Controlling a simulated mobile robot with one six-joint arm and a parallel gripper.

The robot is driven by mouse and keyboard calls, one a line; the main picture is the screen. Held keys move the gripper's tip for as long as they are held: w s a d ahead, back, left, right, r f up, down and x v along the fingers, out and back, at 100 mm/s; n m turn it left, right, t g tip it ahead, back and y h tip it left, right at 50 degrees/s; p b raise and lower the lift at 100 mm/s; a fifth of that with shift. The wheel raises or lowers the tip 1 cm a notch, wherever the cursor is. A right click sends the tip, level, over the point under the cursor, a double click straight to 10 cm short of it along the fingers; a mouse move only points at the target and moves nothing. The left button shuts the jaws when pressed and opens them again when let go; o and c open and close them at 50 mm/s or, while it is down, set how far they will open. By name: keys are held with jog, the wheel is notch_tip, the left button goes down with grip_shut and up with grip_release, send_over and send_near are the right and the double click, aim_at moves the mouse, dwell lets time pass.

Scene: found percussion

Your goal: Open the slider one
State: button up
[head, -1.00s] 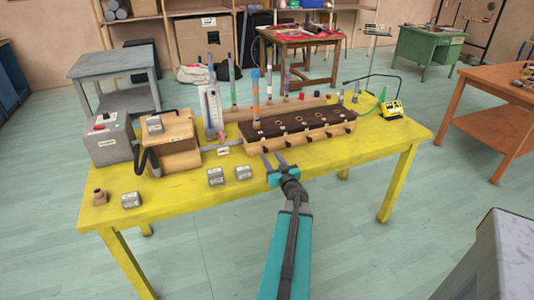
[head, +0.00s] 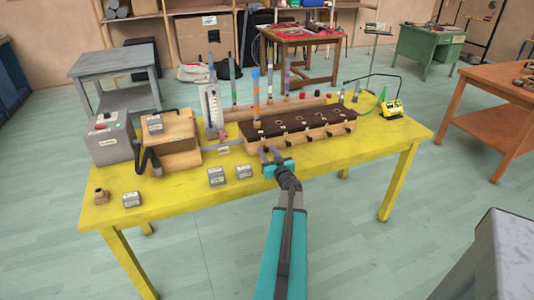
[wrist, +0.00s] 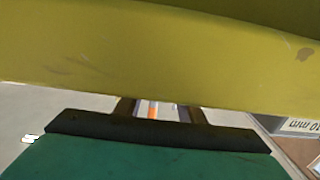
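A long wooden box (head: 299,135) with a dark top stands on the yellow table. Several small dark knobs run along its front face, the likely sliders; which one is slider one is not readable. My gripper (head: 269,152) is at the box's front left end, its fingers pointing at the face near the leftmost knob. The fingers hide that area, so contact is unclear. In the wrist view my gripper (wrist: 159,110) has its two fingers apart, with a gap between them and nothing visibly held.
Small grey blocks (head: 216,176) lie left of my gripper on the yellow table (head: 330,163). A wooden block (head: 171,148) and a grey box (head: 110,143) stand further left. Upright tubes (head: 255,97) rise behind.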

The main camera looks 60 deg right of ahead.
aim_at(267, 150)
grip_shut()
jog(key=shift+p+v, duration=0.45)
jog(key=shift+v, duration=1.05)
jog(key=shift+o, duration=0.9)
grip_release()
